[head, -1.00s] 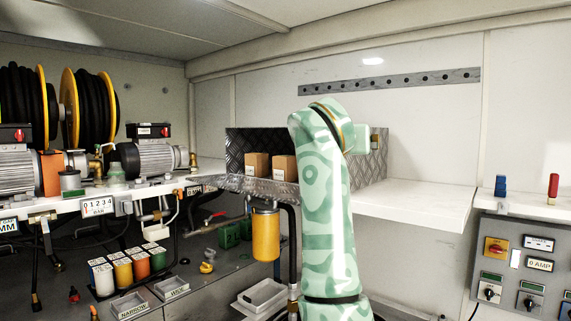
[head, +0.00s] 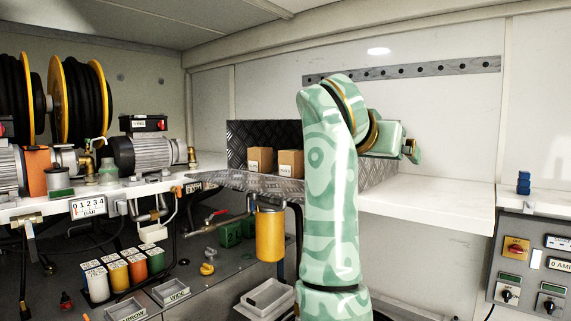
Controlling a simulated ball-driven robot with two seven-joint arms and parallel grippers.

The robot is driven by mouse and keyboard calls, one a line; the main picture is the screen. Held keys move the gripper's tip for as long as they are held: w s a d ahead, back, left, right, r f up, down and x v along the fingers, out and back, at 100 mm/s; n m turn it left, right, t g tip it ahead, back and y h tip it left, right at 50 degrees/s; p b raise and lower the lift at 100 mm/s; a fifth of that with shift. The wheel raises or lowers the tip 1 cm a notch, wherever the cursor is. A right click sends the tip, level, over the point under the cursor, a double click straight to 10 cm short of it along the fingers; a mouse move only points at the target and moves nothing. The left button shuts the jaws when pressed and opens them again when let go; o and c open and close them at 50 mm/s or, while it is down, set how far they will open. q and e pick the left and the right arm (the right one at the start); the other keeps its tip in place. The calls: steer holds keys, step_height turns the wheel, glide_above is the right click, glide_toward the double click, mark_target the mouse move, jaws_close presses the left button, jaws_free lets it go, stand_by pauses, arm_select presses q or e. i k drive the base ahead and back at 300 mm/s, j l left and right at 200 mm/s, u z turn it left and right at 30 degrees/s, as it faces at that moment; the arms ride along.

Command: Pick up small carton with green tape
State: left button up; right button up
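Two small brown cartons sit side by side on a dark diamond-plate shelf, the left carton (head: 260,160) and the right carton (head: 290,164). Small pale labels show low on their fronts. No green tape can be made out on either at this size. One of my arms, in pale green camouflage, rises just right of the cartons and bends right at the top. My arm hides part of the shelf to the right of the cartons.
The diamond-plate shelf (head: 245,181) has a raised back panel. A white counter (head: 430,203) to the right is clear. A yellow cylinder (head: 269,235) hangs below the shelf. Pumps and hose reels (head: 75,100) stand left; a grey switch panel (head: 530,263) is at right.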

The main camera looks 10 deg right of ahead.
mark_target(291, 162)
steer(key=i+j, duration=0.2)
steer(key=i, duration=0.2)
steer(key=i+j, duration=0.2)
steer(key=i, duration=0.2)
steer(key=i+j, duration=0.2)
steer(key=i, duration=0.2)
steer(key=i+j, duration=0.15)
steer(key=i, duration=0.25)
